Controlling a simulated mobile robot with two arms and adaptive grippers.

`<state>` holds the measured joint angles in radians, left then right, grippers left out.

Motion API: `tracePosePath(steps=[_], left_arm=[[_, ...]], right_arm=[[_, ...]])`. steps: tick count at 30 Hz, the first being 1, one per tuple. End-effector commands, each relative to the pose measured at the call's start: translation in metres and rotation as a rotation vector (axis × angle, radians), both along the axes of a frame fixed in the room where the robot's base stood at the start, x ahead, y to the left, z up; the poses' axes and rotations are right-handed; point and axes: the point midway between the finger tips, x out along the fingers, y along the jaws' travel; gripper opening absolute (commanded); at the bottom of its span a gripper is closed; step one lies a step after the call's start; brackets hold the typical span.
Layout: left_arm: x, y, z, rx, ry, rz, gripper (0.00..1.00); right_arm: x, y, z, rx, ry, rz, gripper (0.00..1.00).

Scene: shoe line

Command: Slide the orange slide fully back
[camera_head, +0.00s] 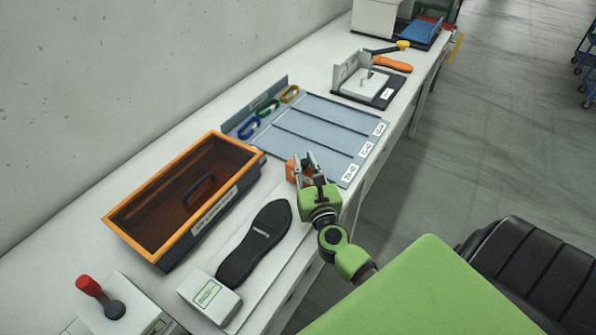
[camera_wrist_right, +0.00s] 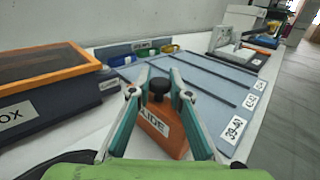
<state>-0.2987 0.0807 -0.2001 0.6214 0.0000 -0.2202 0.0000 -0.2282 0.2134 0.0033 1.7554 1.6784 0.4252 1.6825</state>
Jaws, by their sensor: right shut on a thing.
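The orange slide (camera_wrist_right: 160,130) is a block with a white label and a dark round knob (camera_wrist_right: 158,86) on top. In the head view the slide (camera_head: 291,171) is at the near end of the blue-grey lane board (camera_head: 318,128), partly hidden by my right gripper. My right gripper (camera_head: 301,164) reaches down over the slide and is shut on it. In the wrist view its two fingers (camera_wrist_right: 167,84) stand on either side of the slide. The exact contact points are hard to tell. My left gripper is not in view.
A dark box with an orange rim (camera_head: 133,198) stands left of the slide. A black shoe sole (camera_head: 255,243) and a white labelled block (camera_head: 210,296) lie nearer. Coloured rings (camera_head: 268,107) line the board's back. A small fixture (camera_head: 362,82) stands farther along the bench.

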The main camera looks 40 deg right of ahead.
Motion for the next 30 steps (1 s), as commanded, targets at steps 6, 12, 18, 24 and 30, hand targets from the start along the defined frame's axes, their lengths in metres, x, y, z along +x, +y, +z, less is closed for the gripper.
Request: tracePosePath(steps=[6, 12, 18, 24, 30], left_arm=[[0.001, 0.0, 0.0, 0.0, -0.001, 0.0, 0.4], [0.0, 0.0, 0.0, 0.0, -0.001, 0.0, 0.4], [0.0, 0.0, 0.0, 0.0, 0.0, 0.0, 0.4], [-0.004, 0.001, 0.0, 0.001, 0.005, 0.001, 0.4], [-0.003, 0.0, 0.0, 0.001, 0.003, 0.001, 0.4]], right_arm=[[0.001, -0.006, 0.001, -0.002, -0.002, -0.009, 0.0], [0.001, -0.005, 0.002, -0.002, -0.002, -0.009, 0.35], [0.0, -0.004, 0.001, -0.002, -0.001, -0.007, 0.35], [-0.009, 0.0, -0.001, -0.001, 0.001, -0.006, 0.35], [-0.044, 0.014, -0.001, 0.0, 0.003, -0.006, 0.35]])
